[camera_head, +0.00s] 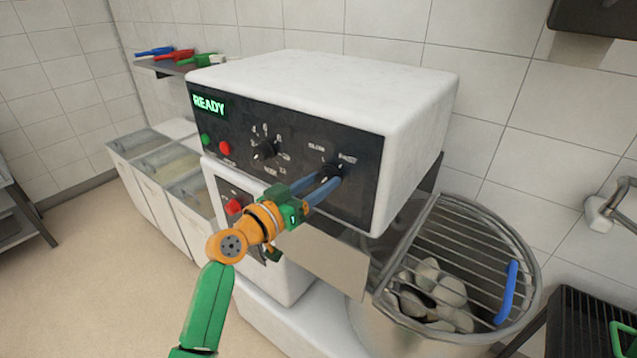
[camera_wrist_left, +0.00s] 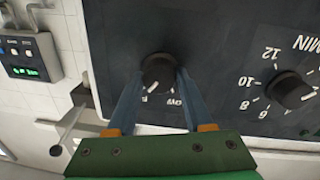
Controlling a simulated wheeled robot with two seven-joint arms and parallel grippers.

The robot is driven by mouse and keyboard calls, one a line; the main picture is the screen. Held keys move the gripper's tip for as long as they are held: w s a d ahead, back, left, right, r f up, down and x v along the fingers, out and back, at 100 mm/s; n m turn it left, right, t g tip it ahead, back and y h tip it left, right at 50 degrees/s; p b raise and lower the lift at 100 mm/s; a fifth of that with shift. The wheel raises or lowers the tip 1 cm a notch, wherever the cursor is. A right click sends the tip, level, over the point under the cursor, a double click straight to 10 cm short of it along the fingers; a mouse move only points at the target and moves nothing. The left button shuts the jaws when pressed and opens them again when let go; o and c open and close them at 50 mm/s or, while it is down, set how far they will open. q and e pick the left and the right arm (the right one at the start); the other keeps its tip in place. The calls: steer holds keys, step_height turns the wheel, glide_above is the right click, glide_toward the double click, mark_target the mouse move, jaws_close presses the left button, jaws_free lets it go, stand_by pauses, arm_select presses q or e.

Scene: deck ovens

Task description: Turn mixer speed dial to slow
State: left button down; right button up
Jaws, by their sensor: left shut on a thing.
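The mixer (camera_head: 330,85) has a dark control panel with a green READY display. The black speed dial (camera_head: 329,171) sits at the panel's right, below the labels SLOW on the left and FAST on the right. The dial also shows in the left wrist view (camera_wrist_left: 158,70), where the panel appears upside down. My left gripper (camera_head: 327,182) is shut on the speed dial, one blue finger on each side. My right gripper is not in view.
A timer dial (camera_head: 265,150) sits left of the speed dial, with green and red buttons further left. A red switch (camera_head: 234,205) is below. A wire guard (camera_head: 470,245) with a blue handle covers the bowl at right. White bins (camera_head: 150,185) stand at left.

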arm_select(q)
steer(key=shift+n, duration=1.3)
steer(key=n, duration=0.3)
steer(key=shift+n, duration=0.4)
steer(key=n+p, duration=0.1)
steer(key=n, duration=0.3)
steer(key=shift+n+t+p, duration=0.3)
steer(key=shift+t, duration=0.1)
steer(key=shift+f+n+p, duration=0.1)
steer(key=shift+n+p, duration=0.4)
steer(key=shift+n, duration=1.2)
steer(key=shift+c, duration=1.4)
jaws_free()
